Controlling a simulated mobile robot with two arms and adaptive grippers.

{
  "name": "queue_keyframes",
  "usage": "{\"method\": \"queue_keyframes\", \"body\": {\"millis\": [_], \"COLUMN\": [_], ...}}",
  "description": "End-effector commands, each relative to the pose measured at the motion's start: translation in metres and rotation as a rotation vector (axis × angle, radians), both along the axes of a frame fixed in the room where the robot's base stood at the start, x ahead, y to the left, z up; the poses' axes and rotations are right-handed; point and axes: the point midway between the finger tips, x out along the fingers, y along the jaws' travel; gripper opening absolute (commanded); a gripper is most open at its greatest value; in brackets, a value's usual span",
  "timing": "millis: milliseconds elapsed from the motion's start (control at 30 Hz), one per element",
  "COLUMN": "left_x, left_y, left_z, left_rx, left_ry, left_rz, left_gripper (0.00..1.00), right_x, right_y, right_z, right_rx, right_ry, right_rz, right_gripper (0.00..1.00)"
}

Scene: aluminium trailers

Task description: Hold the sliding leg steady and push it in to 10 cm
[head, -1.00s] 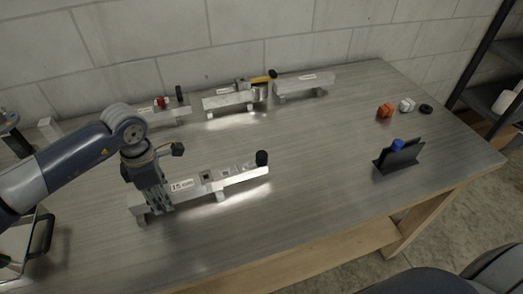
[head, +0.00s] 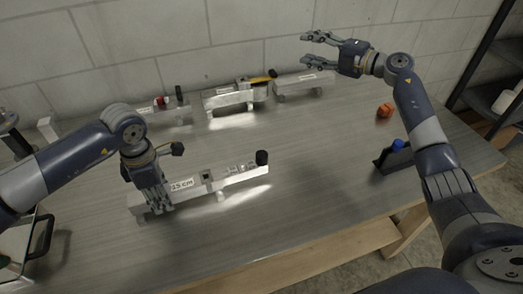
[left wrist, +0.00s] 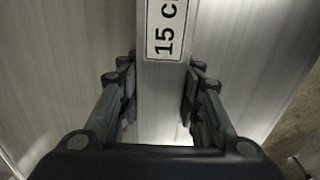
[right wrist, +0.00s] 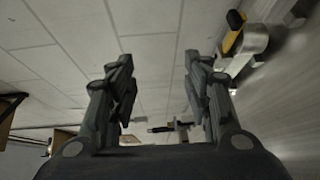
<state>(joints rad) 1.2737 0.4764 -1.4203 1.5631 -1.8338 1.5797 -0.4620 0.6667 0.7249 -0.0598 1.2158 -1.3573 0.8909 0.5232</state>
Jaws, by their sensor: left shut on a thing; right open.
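The sliding leg is an aluminium bar (head: 217,182) lying on low feet at the front of the table, with a black cap (head: 262,158) at its right end. It bears a "15 cm" label (head: 181,185), which also shows in the left wrist view (left wrist: 167,28). My left gripper (head: 155,205) is shut on the bar near its left end, fingers on both sides in the left wrist view (left wrist: 160,105). My right gripper (head: 318,48) is open and empty, raised above the back of the table; in the right wrist view (right wrist: 160,100) nothing is between its fingers.
Other aluminium bars (head: 233,97) stand along the back wall, one with a yellow-handled tool (head: 262,77). The table centre is clear.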

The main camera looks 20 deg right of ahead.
Motion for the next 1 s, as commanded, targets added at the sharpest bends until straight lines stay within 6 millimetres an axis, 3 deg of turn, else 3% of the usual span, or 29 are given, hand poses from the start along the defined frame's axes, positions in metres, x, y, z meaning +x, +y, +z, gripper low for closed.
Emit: {"method": "queue_keyframes", "body": {"millis": [33, 200, 300, 433, 533, 667, 800, 1000], "left_x": [0.0, 0.0, 0.0, 0.0, 0.0, 0.0, 0.0, 0.0], "left_y": [0.0, 0.0, 0.0, 0.0, 0.0, 0.0, 0.0, 0.0], "left_z": [0.0, 0.0, 0.0, 0.0, 0.0, 0.0, 0.0, 0.0], "left_rx": [0.0, 0.0, 0.0, 0.0, 0.0, 0.0, 0.0, 0.0], "left_ry": [-0.001, -0.001, -0.001, -0.001, -0.001, -0.001, -0.001, -0.001], "left_rz": [0.001, 0.001, 0.001, 0.001, 0.001, 0.001, 0.001, 0.001], "left_gripper": [0.0, 0.0, 0.0, 0.0, 0.0, 0.0, 0.0, 0.0], "right_x": [-0.001, -0.024, -0.046, -0.079, -0.104, -0.135, -0.159, -0.177], "right_y": [0.037, 0.144, 0.191, 0.234, 0.251, 0.255, 0.242, 0.221], "right_z": [0.01, 0.015, 0.011, 0.0, -0.011, -0.025, -0.034, -0.037], "right_rx": [-0.052, -0.261, -0.404, -0.609, -0.78, -1.012, -1.235, -1.434], "right_ry": [0.003, 0.053, 0.09, 0.151, 0.208, 0.296, 0.398, 0.503], "right_rz": [0.091, 0.378, 0.529, 0.7, 0.808, 0.917, 0.982, 1.012], "right_gripper": [0.46, 0.46, 0.46, 0.46, 0.46, 0.46, 0.46, 0.46]}}
